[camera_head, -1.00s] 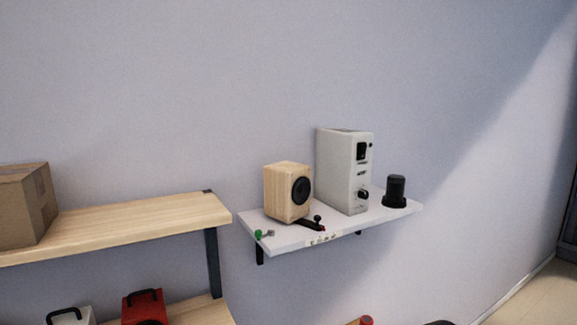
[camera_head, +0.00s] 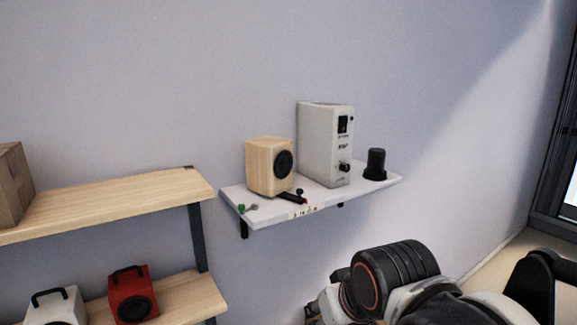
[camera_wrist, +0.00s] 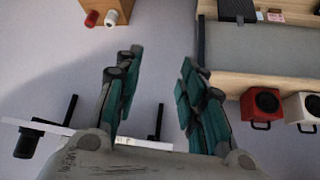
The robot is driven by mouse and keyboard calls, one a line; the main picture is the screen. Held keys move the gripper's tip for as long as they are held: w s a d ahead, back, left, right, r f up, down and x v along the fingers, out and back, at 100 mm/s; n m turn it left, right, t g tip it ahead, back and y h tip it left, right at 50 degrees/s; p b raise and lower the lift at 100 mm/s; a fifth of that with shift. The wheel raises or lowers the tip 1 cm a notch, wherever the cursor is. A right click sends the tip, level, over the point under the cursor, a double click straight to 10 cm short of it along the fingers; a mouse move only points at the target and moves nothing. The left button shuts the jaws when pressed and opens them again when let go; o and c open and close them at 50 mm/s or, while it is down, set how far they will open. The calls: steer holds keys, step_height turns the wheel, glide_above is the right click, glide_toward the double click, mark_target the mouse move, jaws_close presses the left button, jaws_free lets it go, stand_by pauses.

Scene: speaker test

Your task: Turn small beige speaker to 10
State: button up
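The small beige wooden speaker (camera_head: 268,167) stands upright on a white wall shelf (camera_head: 245,216) in the head view, its round black driver facing right. A small black lever-like part with a knob (camera_head: 292,196) lies at its front right on the shelf. My gripper (camera_wrist: 160,75) is open and empty in the wrist view, its two teal-padded fingers well apart. It is clear of the speaker. The speaker does not show clearly in the wrist view; my gripper's body hides part of the shelf there.
A taller pale grey box with a black knob (camera_head: 324,145) stands right of the speaker, and a black cylinder (camera_head: 376,165) stands at the shelf's right end. A wooden rack (camera_head: 120,197) is at left, with a red heater-like box (camera_head: 132,296) below. Wall space before the shelf is free.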

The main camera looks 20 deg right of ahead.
steer(key=w+d+r+g+p, duration=0.1)
steer(key=w+d+r+p, duration=0.1)
steer(key=w+r, duration=1.3)
steer(key=m+g+p, duration=0.1)
steer(key=m, duration=0.1)
glide_toward(300, 189)
steer(key=shift+h, duration=0.3)
steer(key=x, duration=0.2)
steer(key=p+x, duration=0.1)
steer(key=x, duration=0.2)
steer(key=p+x, duration=0.1)
steer(key=x, duration=0.2)
steer(key=shift+a, duration=0.3)
steer(key=shift+c, duration=0.6)
jaws_close()
